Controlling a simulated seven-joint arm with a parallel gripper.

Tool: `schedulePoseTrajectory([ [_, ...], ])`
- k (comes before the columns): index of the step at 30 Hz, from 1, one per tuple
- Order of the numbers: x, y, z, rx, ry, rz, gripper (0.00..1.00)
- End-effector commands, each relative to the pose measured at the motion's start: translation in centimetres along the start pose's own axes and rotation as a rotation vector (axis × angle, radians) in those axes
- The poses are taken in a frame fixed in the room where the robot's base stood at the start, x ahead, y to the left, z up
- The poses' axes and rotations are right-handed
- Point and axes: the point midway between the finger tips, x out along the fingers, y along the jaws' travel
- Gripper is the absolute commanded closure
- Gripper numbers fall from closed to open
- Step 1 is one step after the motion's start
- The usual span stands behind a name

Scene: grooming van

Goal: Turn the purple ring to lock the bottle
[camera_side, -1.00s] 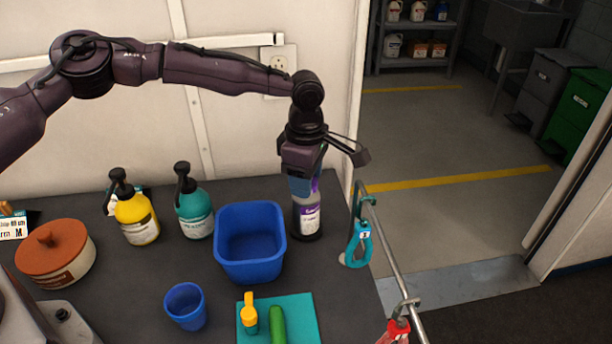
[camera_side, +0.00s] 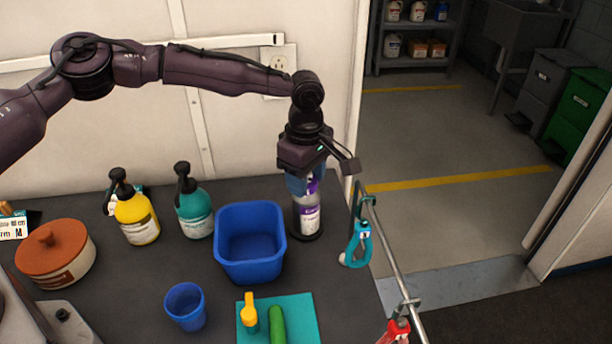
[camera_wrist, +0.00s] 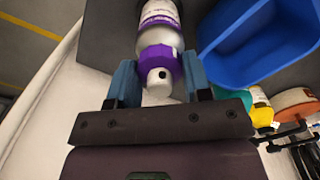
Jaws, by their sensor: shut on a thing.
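The bottle (camera_side: 307,214) is white with a purple-trimmed label and stands upright on the dark counter, right of the blue tub. In the wrist view the bottle (camera_wrist: 160,12) runs up and away from the camera. Its purple ring (camera_wrist: 158,62) sits around the neck, above a pale nozzle with a dark hole. My gripper (camera_wrist: 158,80) has its blue fingers on both sides of the ring, shut on it. In the side view my gripper (camera_side: 304,183) points down over the bottle top, and its fingers hide most of the ring.
A blue tub (camera_side: 250,262) stands close left of the bottle. A teal pump bottle (camera_side: 195,216) and a yellow one (camera_side: 137,219) stand further left.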

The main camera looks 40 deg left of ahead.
Motion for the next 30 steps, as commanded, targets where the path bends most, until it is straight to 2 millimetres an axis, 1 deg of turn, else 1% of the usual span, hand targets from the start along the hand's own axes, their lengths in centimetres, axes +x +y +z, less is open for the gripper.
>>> schedulePoseTrajectory([
  [2, -0.1, 0.0, 0.0, 0.002, 0.0, 0.001, 0.79],
  [3, -0.1, 0.0, 0.0, 0.002, 0.0, 0.001, 0.46],
  [5, -0.1, 0.0, 0.0, 0.002, 0.0, 0.001, 0.32],
  [6, -0.1, 0.0, 0.0, 0.002, 0.0, 0.001, 0.29],
  [14, -0.1, 0.0, 0.0, 0.0, 0.0, 0.001, 0.29],
  [17, -0.8, 0.1, 0.0, 0.0, 0.0, 0.003, 0.29],
  [20, -2.2, 0.1, 0.0, 0.0, 0.001, 0.004, 0.29],
  [30, -9.6, 0.1, 0.1, 0.0, 0.0, 0.005, 0.29],
])
